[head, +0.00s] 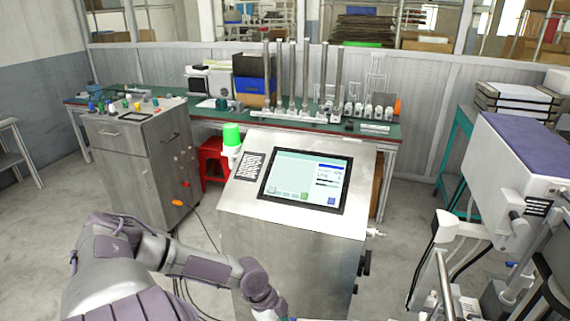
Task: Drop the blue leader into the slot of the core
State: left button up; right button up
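I cannot make out the blue leader or the core with its slot in the head view. My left arm (195,265) comes in from the lower left and runs off the bottom edge in front of the metal console. Its gripper is below the picture, so whether it holds anything is hidden. My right arm and gripper are not in view.
A metal console (290,245) with a lit screen (305,180) stands in the middle. A metal cabinet (140,160) with several small coloured items is at the left. A green bench (340,130) runs behind. White machinery (510,165) fills the right. Floor (50,235) is clear at the left.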

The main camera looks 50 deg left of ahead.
pick_arm(q)
jog(key=w+d+f+b, duration=0.3)
jog(key=w+d, duration=0.3)
jog(key=d, duration=0.3)
jog(key=shift+w+d+f, duration=0.25)
jog(key=shift+f, duration=0.1)
dwell(1.8)
jog(key=w+d+f+b, duration=0.2)
jog(key=w+d, duration=0.3)
jog(key=d, duration=0.3)
jog(key=shift+w+f+b, duration=0.15)
jog(key=shift+f+b, duration=0.15)
jog(key=shift+f, duration=0.35)
dwell(1.2)
jog(key=shift+a, duration=0.1)
